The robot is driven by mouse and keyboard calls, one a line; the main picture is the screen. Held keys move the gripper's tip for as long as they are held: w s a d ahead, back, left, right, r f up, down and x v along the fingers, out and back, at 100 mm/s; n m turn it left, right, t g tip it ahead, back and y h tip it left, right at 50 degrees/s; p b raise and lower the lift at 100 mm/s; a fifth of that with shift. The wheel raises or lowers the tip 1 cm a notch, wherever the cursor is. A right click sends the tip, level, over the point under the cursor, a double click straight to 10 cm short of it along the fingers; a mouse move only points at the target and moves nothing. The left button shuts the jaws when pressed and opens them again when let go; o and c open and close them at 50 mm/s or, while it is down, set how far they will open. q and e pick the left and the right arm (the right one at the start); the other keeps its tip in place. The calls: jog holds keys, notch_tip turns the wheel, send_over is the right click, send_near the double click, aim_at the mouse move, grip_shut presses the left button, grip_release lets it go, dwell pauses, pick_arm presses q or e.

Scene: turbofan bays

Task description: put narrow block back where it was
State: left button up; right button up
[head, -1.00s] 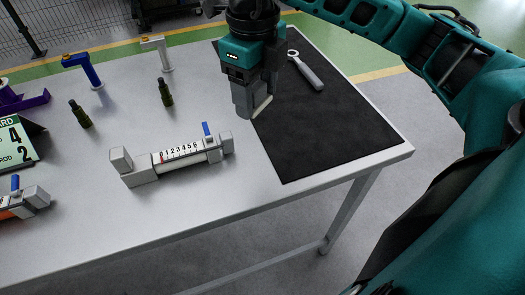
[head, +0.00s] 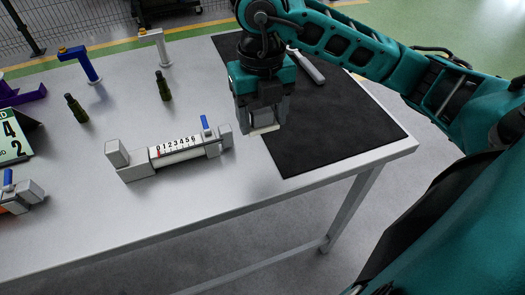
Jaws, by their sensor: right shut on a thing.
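My right gripper (head: 263,121) is shut on a small block (head: 264,129), held near the left edge of the black mat (head: 335,130). The block's pale lower edge shows below the fingers; the rest is partly hidden between them. I cannot tell whether it touches the surface. To its left lies a white measuring gauge (head: 178,150) with a scale, grey end jaws and a blue lever. My left gripper is not in view.
A grey-handled wrench (head: 312,70) lies on the mat behind my gripper. Two dark green bottle-shaped pieces (head: 76,108) (head: 163,86), a blue stand (head: 84,63) and a white stand (head: 158,45) are on the table's left. A second gauge (head: 20,195) and a green number sign (head: 12,135) are at the left edge.

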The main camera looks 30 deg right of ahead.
aim_at(263, 163)
notch_tip(263, 163, down, 10)
jog(key=shift+r, duration=0.1)
dwell(0.4)
jog(key=shift+b, duration=0.35)
jog(key=shift+f, duration=0.35)
jog(key=o, duration=1)
jog(key=shift+r, duration=0.1)
jog(key=shift+r+p, duration=0.3)
jog(key=shift+r, duration=0.3)
notch_tip(263, 163, up, 12)
jog(key=shift+f, duration=0.25)
